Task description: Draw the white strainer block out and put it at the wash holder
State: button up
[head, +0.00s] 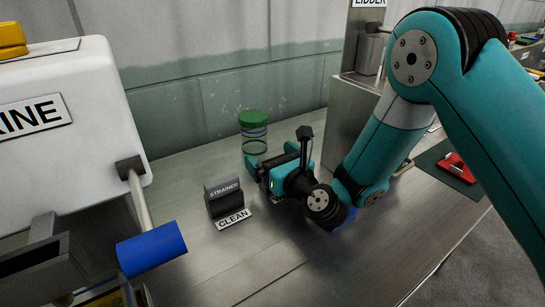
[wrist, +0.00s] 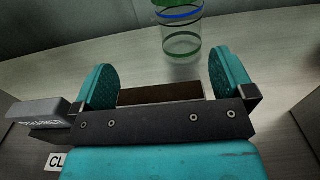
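I make out no white strainer block in either view. A dark grey block labelled STRAINER (head: 224,196) stands on the steel counter, with a CLEAN label (head: 233,219) in front of it. It also shows at the left edge of the wrist view (wrist: 42,112). My gripper (head: 272,157) is low over the counter, just right of that block and apart from it. In the wrist view its teal fingers (wrist: 164,68) are spread wide with no object gripped. No holder labelled wash can be read.
A clear jar with a green lid (head: 253,133) stands beyond my fingers. A white machine (head: 70,115) with a blue-gripped lever (head: 151,248) is at left. A grey cabinet (head: 352,115) stands behind my arm. A red object (head: 456,168) lies on a dark mat at right.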

jog(key=shift+r, duration=0.1)
notch_tip(320, 180, up, 20)
jog(key=p, duration=1.9)
jog(key=s+d+r+n+g+y+b, duration=0.1)
jog(key=s+r+n+g, duration=0.3)
jog(key=n, duration=0.5)
jog(key=s+r+n+g+b, duration=0.15)
jog(key=s+n+g, duration=0.3)
jog(key=n, duration=0.45)
jog(key=s+d+n+g+h+b, duration=0.1)
jog(key=s+d+n+g+h, duration=0.2)
jog(key=s+d+n, duration=0.4)
jog(key=s+d+n+g+h+b, duration=0.1)
jog(key=s+d+n+g+h, duration=0.2)
jog(key=s+d+n, duration=0.5)
jog(key=s+f+n, duration=0.1)
jog(key=s+n, duration=0.2)
jog(key=s, duration=0.3)
jog(key=shift+h+b, duration=0.35)
jog(key=shift+h, duration=0.05)
